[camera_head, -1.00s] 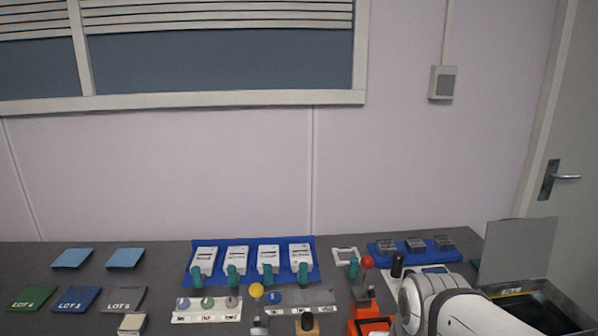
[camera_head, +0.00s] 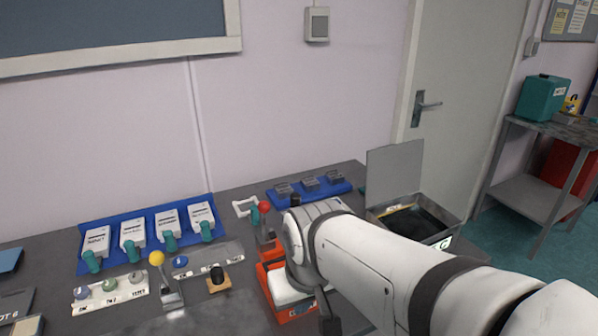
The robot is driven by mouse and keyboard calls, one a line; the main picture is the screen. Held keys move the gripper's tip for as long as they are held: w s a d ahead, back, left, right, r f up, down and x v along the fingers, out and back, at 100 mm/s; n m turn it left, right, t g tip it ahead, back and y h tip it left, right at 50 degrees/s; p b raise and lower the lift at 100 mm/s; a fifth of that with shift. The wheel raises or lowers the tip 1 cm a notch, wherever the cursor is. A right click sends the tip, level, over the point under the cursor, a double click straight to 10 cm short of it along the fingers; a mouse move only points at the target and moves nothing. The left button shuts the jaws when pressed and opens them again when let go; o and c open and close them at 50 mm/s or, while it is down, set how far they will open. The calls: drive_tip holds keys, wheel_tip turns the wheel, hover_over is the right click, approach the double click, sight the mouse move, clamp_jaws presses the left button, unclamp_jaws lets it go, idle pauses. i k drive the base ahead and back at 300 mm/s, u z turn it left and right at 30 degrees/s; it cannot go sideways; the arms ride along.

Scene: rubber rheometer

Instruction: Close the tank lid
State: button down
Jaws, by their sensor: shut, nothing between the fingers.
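The tank (camera_head: 452,228) stands at the right end of the bench, an open-topped metal box with a dark inside. Its flat grey lid (camera_head: 394,172) stands nearly upright at the back edge, so the tank is open. My white arm reaches in from the lower right and passes in front of the tank's lower part. What looks like my gripper (camera_head: 329,322) shows as a dark piece below the wrist, partly cut off by the bottom edge. It is shut and empty, apart from the lid, to the left of and nearer than the tank.
An orange-red tray (camera_head: 272,284) with white contents lies beside my wrist. Levers with a red knob (camera_head: 264,207) and a yellow knob (camera_head: 156,258) stand up from the bench. A blue tray (camera_head: 285,199) with dark blocks is behind. A door (camera_head: 455,110) is beyond the tank.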

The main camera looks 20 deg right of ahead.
sight(394, 171)
drive_tip(key=u, duration=0.9)
drive_tip(key=k, duration=0.85)
drive_tip(key=z, duration=2.1)
drive_tip(key=i, duration=0.3)
drive_tip(key=u, duration=0.3)
